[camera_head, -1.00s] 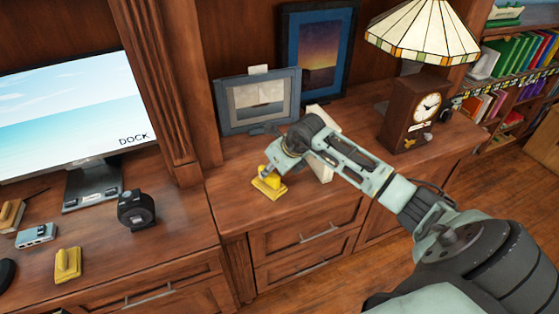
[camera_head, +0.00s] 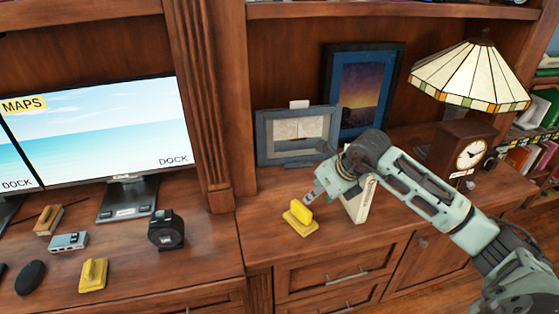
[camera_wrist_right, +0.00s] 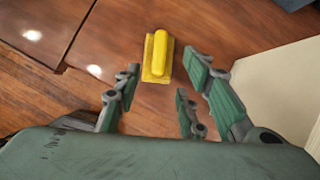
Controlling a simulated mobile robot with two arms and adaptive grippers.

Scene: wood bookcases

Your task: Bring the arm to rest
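My right arm comes in from the right in the head view. Its gripper (camera_head: 314,192) is just above and to the right of a yellow block with a raised handle (camera_head: 300,219), on the right-hand wooden counter (camera_head: 265,240). In the right wrist view the gripper (camera_wrist_right: 155,90) has its fingers spread with nothing between them. The yellow block (camera_wrist_right: 157,57) lies beyond the fingertips, apart from them. My left gripper is not in view.
A cream book or box (camera_head: 358,203) stands close behind the right wrist. A grey picture frame (camera_head: 297,137), a clock (camera_head: 462,150) and a stained-glass lamp (camera_head: 470,77) stand behind. On the left counter are a monitor (camera_head: 110,130), a black device (camera_head: 166,230) and another yellow block (camera_head: 93,275).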

